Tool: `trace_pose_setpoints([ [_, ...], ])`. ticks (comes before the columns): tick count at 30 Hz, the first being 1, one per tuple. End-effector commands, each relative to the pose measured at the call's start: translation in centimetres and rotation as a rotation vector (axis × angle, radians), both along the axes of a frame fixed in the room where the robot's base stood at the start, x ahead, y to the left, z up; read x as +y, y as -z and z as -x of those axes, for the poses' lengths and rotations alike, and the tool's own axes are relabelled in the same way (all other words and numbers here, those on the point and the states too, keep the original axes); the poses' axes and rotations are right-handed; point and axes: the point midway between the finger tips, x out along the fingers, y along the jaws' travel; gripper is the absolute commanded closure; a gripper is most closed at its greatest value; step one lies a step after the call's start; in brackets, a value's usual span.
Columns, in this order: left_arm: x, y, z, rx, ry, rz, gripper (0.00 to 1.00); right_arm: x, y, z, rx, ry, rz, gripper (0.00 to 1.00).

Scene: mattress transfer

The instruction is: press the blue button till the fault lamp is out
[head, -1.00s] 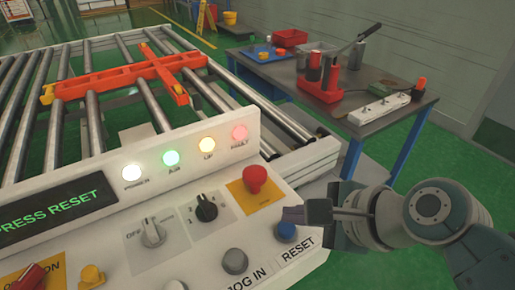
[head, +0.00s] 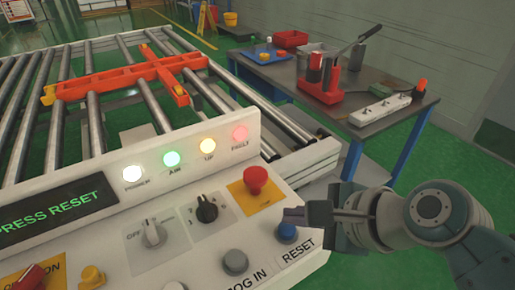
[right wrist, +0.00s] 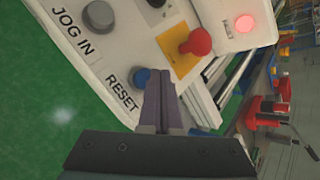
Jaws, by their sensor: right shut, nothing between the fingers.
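The blue button (head: 287,231) sits above the RESET label at the right end of the white control panel. It also shows in the right wrist view (right wrist: 141,76). My right gripper (head: 287,216) is shut and empty, its fingertips at the far side of the button in the head view. In the right wrist view its tips lie just beside the button; I cannot tell whether they touch it. The fault lamp (head: 240,134) glows red, and it is bright in the right wrist view (right wrist: 245,23). The display (head: 50,208) reads PRESS RESET. My left gripper is not in view.
A red mushroom button (head: 255,181) stands close behind the blue button, and a grey JOG IN button (head: 235,262) is to its left. White, green and amber lamps are lit. A roller conveyor (head: 110,125) lies behind the panel; a tool table (head: 375,127) stands back right.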

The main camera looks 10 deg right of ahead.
Motion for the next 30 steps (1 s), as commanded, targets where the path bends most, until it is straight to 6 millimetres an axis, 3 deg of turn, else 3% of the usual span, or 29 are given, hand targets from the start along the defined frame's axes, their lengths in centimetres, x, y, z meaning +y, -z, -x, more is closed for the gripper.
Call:
trace_pose_setpoints([
  [30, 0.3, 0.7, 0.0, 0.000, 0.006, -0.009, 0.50, 0.0, 1.3, 0.0, 0.000, 0.000, 0.000, 1.00],
])
